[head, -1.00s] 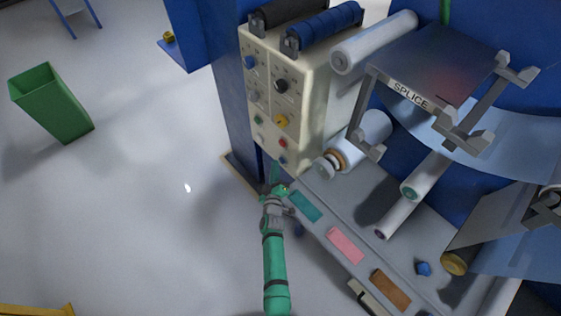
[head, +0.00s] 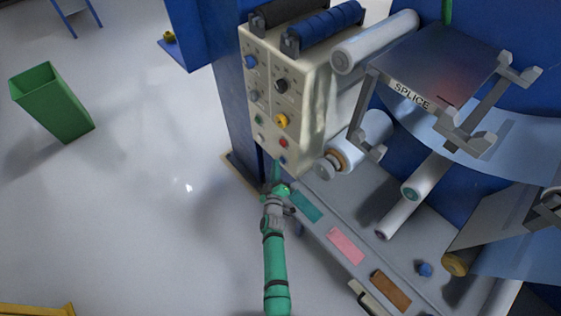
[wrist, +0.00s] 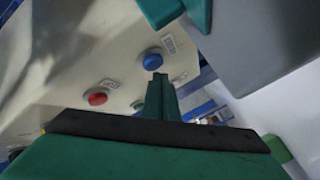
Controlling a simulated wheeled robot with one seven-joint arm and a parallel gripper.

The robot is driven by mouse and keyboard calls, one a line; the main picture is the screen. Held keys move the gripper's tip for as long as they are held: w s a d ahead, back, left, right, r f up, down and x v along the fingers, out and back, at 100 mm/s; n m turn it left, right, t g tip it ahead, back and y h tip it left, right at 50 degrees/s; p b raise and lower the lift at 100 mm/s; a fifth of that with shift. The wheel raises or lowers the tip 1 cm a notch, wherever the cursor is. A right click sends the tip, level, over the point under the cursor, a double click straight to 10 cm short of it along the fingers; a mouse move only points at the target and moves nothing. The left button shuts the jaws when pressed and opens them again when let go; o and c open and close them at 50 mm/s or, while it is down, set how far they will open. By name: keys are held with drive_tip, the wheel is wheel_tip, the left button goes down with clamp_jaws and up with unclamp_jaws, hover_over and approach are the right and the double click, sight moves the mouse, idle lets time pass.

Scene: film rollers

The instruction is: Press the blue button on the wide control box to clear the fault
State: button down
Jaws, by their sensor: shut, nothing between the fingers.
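The wide control box (head: 305,110) is cream, with knobs and coloured buttons on its front. Its blue button (head: 283,160) is low at the right of the panel. The blue button also shows large in the wrist view (wrist: 152,59), with a small label beside it. My gripper (head: 276,163) is green and shut, just below the button in the head view. In the wrist view my closed fingertips (wrist: 160,78) sit just under the blue button's edge in the picture. I cannot tell whether they touch it. The fingers hold nothing.
A red button (head: 283,143) sits just above the blue one, and it also shows in the wrist view (wrist: 97,97). A grey bench (head: 325,220) with coloured strips lies below right, with rollers beyond. The floor to the left is open; a green bin (head: 60,105) stands there.

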drive_tip(key=shift+s+d+f+m, duration=0.15)
drive_tip(key=shift+s+d+f, duration=0.15)
drive_tip(key=shift+d, duration=0.25)
drive_tip(key=shift+s+d+f+m, duration=0.15)
drive_tip(key=shift+d+f, duration=0.2)
drive_tip(key=shift+d, duration=0.15)
drive_tip(key=shift+s+a+r, duration=0.1)
drive_tip(key=shift+s+a, duration=0.35)
drive_tip(key=shift+a, duration=0.35)
drive_tip(key=shift+s+a, duration=0.4)
drive_tip(key=shift+a, duration=0.45)
drive_tip(key=shift+s+a+r, duration=0.1)
drive_tip(key=shift+s+a, duration=0.35)
drive_tip(key=shift+a, duration=0.35)
